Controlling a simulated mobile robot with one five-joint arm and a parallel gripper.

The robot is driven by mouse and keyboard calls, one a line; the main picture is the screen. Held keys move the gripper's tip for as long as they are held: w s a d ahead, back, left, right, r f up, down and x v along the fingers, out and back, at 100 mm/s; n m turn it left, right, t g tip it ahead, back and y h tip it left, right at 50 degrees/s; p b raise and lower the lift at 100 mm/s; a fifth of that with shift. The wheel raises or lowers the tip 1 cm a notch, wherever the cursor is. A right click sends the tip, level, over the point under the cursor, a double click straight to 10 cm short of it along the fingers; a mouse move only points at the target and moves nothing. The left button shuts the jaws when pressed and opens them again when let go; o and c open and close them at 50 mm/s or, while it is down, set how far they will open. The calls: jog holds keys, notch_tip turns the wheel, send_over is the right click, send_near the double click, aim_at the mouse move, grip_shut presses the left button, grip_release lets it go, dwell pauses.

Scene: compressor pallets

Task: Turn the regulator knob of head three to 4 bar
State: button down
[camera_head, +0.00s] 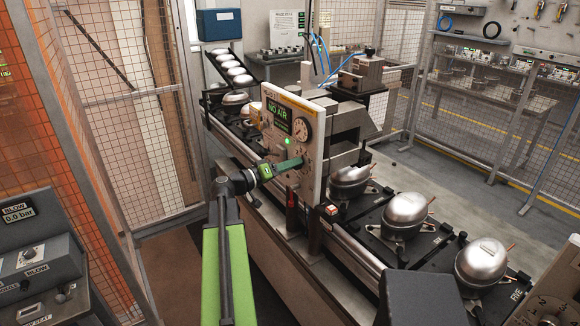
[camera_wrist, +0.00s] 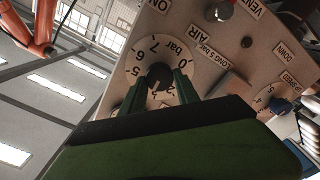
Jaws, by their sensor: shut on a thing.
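My gripper (camera_head: 301,163) is at the front of the upright grey panel (camera_head: 296,112), its green fingers reaching to the panel face. In the wrist view my gripper (camera_wrist: 163,90) is shut on the black regulator knob (camera_wrist: 159,74). The knob sits on a round white dial (camera_wrist: 128,69) marked "bar", with numbers from 0 up to 7. A pale mark shows on the knob's lower part; the fingers cover part of the dial, so I cannot tell its exact reading. The head view hides the knob behind my gripper.
The panel has a display reading "NO AIR" (camera_head: 278,118), a round gauge (camera_head: 304,128) and a lit green lamp (camera_head: 288,141). Silver compressors (camera_head: 405,210) line the conveyor. Mesh fencing (camera_head: 120,100) stands left.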

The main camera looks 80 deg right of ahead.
jog(key=shift+s+m, duration=0.15)
jog(key=shift+m, duration=2.15)
jog(key=c, duration=0.9)
grip_release()
jog(key=shift+s, duration=0.1)
jog(key=v, duration=1.7)
jog(key=shift+w+a, duration=0.25)
